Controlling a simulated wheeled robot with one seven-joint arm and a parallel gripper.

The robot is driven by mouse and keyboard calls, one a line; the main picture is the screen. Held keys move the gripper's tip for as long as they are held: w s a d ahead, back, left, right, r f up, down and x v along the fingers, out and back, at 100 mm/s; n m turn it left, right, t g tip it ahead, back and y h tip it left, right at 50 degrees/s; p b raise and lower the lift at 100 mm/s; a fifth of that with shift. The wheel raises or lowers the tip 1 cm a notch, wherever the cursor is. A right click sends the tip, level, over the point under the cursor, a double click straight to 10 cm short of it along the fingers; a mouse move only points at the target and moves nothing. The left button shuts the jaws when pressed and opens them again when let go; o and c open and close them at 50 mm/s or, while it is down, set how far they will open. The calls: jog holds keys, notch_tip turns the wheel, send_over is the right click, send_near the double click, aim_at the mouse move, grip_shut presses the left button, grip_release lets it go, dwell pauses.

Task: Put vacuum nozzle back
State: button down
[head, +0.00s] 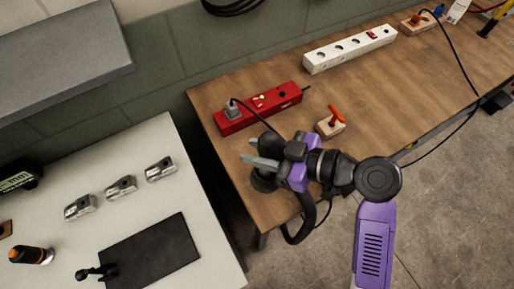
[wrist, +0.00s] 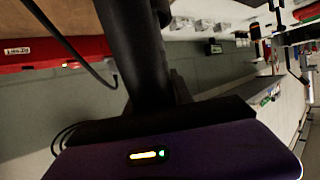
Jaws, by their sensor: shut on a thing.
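My gripper (head: 264,152), on a purple and black wrist, is over the near left end of the wooden bench in the head view. It is shut on the black vacuum nozzle (head: 264,181), which is partly hidden by the fingers and wrist. A black hose (head: 303,226) curves down from there past the bench edge. In the wrist view, the black tube of the nozzle (wrist: 133,50) runs upward from the gripper body. The fingertips are not clear in that view. I cannot pick out a holder for the nozzle.
The wooden bench (head: 229,99) carries a red power strip (head: 272,105) with a plug, a white power strip (head: 350,48) and an orange-handled block (head: 331,122). The pale table (head: 195,235) at left holds metal parts (head: 121,187) and a dark mat (head: 150,255). A grey shelf (head: 60,50) overhangs.

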jog(key=shift+f, duration=0.2)
jog(key=c, duration=1)
grip_release()
jog(key=shift+r, duration=0.15)
jog(key=b+v, duration=0.1)
jog(key=v, duration=1.1)
